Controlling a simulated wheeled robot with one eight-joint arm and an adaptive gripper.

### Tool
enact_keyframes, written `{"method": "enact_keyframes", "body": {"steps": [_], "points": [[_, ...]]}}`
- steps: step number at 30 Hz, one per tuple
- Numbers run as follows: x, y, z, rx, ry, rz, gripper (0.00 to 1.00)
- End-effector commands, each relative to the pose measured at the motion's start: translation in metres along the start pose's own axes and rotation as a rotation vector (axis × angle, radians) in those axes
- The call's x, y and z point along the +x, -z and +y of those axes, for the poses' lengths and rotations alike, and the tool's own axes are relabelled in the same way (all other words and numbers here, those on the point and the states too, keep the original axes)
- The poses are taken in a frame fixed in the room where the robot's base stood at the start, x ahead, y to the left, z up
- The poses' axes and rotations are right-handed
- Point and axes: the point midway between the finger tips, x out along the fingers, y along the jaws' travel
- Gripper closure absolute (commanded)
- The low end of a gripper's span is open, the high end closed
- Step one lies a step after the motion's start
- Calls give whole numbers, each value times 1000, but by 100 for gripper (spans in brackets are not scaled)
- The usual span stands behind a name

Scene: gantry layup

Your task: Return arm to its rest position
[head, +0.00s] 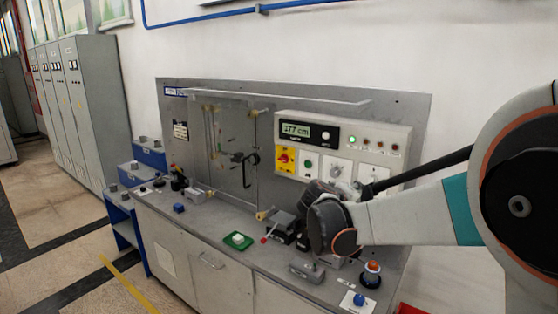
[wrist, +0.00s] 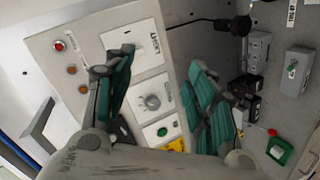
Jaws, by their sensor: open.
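My arm (head: 415,215) reaches in from the right in the head view, over the right part of the bench. Its wrist end is in front of the control panel (head: 400,142), and my fingers cannot be made out clearly there. In the wrist view my gripper (wrist: 160,88) is open, with its two teal-padded fingers wide apart and nothing between them. Behind the fingers is the control panel's face, with a rotary knob (wrist: 152,102) and a green button (wrist: 162,131). I cannot tell how far the fingertips are from the panel.
A clear door (head: 232,150) stands upright. Blue boxes (head: 150,154) are at left. Open floor lies front left.

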Motion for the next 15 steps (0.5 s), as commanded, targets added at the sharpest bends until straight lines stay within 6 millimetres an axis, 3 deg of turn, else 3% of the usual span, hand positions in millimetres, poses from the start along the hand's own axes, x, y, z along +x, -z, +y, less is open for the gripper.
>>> {"method": "enact_keyframes", "body": {"steps": [1, 8, 15], "points": [[-7, -18, 0, 24, 30, -13, 49], [-47, -86, -5, 138, 177, -65, 49], [-94, -159, -27, 264, 329, -109, 49]]}}
